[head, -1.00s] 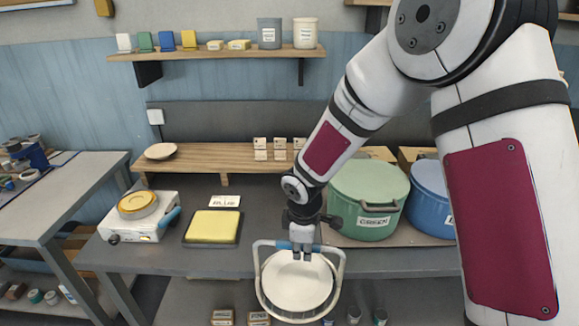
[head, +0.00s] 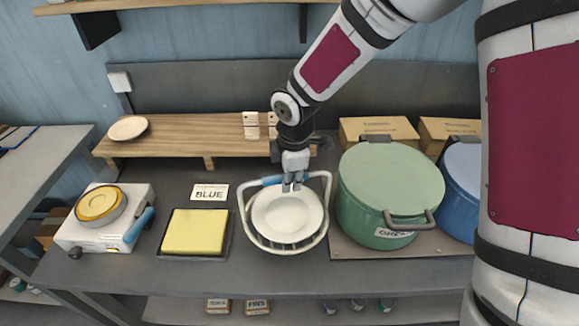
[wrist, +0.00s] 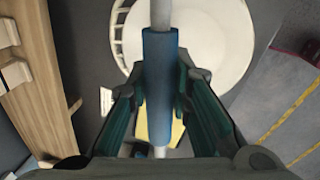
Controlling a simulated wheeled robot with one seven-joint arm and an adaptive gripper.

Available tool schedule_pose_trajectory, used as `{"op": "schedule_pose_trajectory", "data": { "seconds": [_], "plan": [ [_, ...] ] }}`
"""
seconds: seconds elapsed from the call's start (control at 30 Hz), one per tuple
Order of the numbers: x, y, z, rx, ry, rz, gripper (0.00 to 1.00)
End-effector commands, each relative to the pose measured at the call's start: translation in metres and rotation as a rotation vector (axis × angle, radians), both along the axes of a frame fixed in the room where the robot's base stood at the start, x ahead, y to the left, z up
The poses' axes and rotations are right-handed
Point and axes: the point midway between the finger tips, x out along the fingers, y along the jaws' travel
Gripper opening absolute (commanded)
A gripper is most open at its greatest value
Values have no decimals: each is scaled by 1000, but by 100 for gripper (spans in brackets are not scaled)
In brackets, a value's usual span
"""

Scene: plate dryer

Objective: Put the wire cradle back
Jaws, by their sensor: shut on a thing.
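The wire cradle (head: 249,232) is a white wire basket with an arched handle and a blue grip sleeve. A white plate (head: 287,214) lies in it. My gripper (head: 292,184) is shut on the blue sleeve at the top of the handle. In the wrist view the sleeve (wrist: 160,75) runs between my fingers, with the plate (wrist: 205,45) below it. The cradle is over the workbench (head: 270,272), between the yellow pad and the green pot. I cannot tell whether its base touches the bench.
A yellow pad (head: 194,231) in a dark tray lies left of the cradle, with a BLUE card (head: 209,193) behind it. The green pot (head: 390,190) stands close on the right, a blue pot (head: 462,185) beyond it. A wooden riser (head: 190,135) is behind. A white burner unit (head: 105,225) is far left.

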Motion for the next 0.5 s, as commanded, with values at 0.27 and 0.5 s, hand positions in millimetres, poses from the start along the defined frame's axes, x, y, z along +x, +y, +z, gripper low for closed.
{"op": "schedule_pose_trajectory", "data": {
  "seconds": [0.27,0.5],
  "plan": [
    [2,1,-12,1,-2,3,0],
    [2,1,-29,0,-2,3,0]
  ]
}}
